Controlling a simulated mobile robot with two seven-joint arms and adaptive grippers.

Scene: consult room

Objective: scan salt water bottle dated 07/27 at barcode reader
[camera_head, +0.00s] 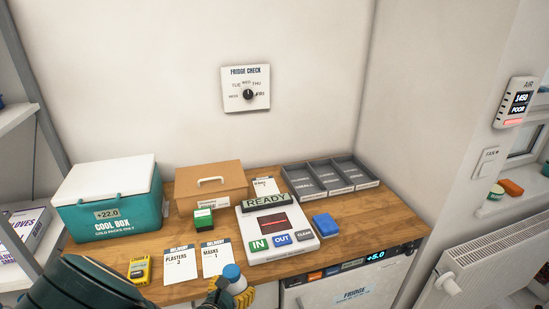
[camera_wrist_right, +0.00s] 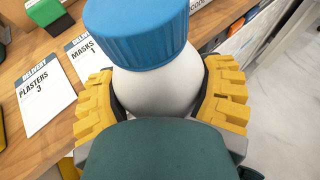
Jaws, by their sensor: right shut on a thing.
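My right gripper (camera_head: 232,290) is shut on a white bottle with a blue cap (camera_head: 231,272), at the front edge of the counter. In the right wrist view the yellow fingers (camera_wrist_right: 163,100) clasp the bottle's white body (camera_wrist_right: 165,92) from both sides, with the ribbed blue cap towards the top. No date on the bottle is visible. The barcode reader (camera_head: 303,236) lies on the counter, up and to the right of the bottle. Its display reads READY, and a red line shows in its dark window. The bottle is apart from the reader.
A fridge (camera_head: 350,290) is below.

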